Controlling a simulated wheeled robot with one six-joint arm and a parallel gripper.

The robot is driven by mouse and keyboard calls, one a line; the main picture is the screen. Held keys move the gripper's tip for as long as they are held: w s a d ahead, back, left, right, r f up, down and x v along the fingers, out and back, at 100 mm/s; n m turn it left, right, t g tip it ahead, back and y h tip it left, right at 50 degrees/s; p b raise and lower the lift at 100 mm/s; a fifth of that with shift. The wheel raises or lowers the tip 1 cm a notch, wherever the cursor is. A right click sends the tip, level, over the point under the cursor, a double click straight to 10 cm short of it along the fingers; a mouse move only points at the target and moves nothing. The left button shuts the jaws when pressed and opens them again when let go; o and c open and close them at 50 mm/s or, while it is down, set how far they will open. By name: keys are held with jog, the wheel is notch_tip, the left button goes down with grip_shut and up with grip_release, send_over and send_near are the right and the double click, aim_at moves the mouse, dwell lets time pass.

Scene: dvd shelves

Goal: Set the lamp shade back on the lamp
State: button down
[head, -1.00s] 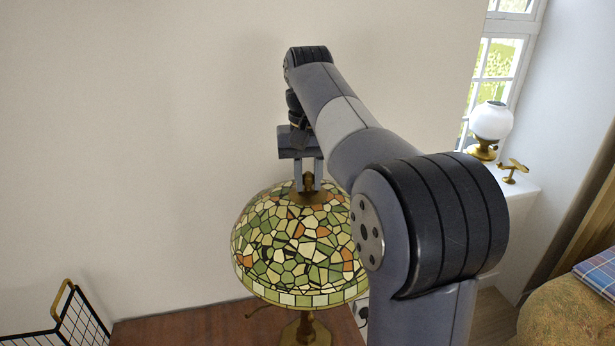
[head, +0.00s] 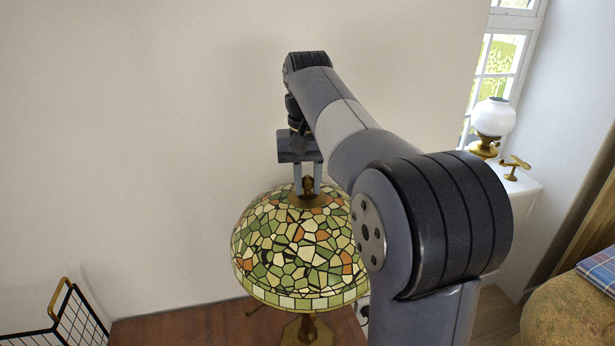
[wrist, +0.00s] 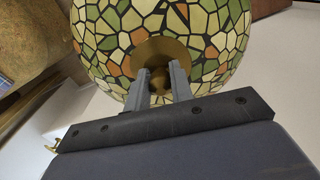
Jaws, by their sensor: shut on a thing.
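The lamp shade (head: 300,255) is a dome of green, cream and orange glass pieces with a brass cap and knob (head: 308,186) on top. My gripper (head: 308,182) is above it, shut on the knob. In the wrist view the two fingers (wrist: 158,82) stand on either side of the round knob (wrist: 159,80), with the shade (wrist: 205,40) beyond. The brass lamp base (head: 307,330) shows directly under the shade, above the wooden table. The shade hides the upper part of the lamp, so I cannot tell whether the shade rests on it.
The brown table top (head: 190,328) lies under the lamp. A black wire rack (head: 70,315) is at the lower left. A white globe lamp (head: 492,118) and a brass ornament (head: 514,167) stand by the window at right. The wall behind is bare.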

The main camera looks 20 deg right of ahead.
aim_at(308, 194)
jog(key=shift+f+b, duration=1.35)
jog(key=shift+f, duration=1.2)
jog(key=shift+f+p, duration=0.3)
jog(key=shift+f, duration=0.85)
dwell(1.9)
jog(key=c, duration=1.2)
grip_release()
jog(key=shift+s+f, duration=0.1)
jog(key=shift+o, duration=0.2)
jog(key=shift+f, duration=0.1)
notch_tip(308, 194, up, 11)
jog(key=shift+f, duration=0.1)
